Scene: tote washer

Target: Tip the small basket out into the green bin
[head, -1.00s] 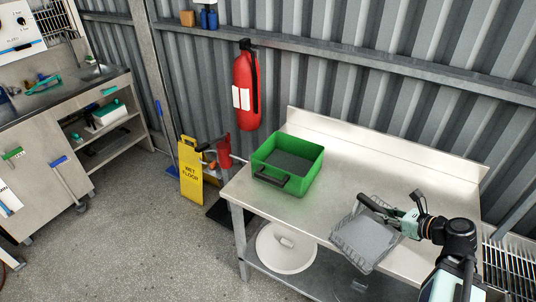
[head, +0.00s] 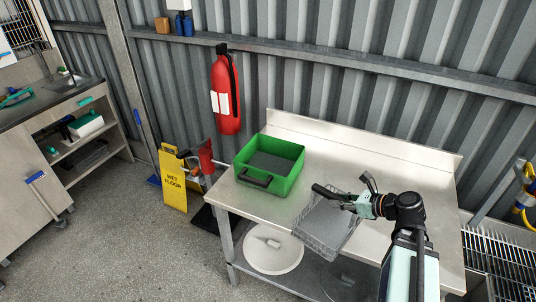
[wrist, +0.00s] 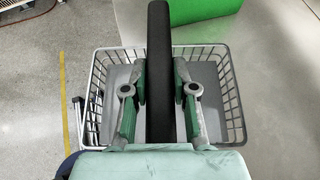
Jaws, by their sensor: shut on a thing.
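The small basket (head: 325,232) is grey wire with a flat grey inside, held near the front edge of the steel table. I cannot tell whether anything loose lies in it. In the wrist view the basket (wrist: 236,110) shows on both sides of my gripper, roughly level. My gripper (wrist: 161,85) is shut on the basket's black handle (wrist: 159,30); in the head view my gripper (head: 350,203) is over the basket's far right side. The green bin (head: 290,184) stands upright on the table, left of and beyond the basket, apart from it. Its dark grey inside shows.
The steel table (head: 390,195) is clear behind and right of the basket, with a raised back edge. A round white lid (head: 272,262) lies on its lower shelf. A yellow wet-floor sign (head: 172,180) stands left of the table. A red extinguisher (head: 226,95) hangs behind.

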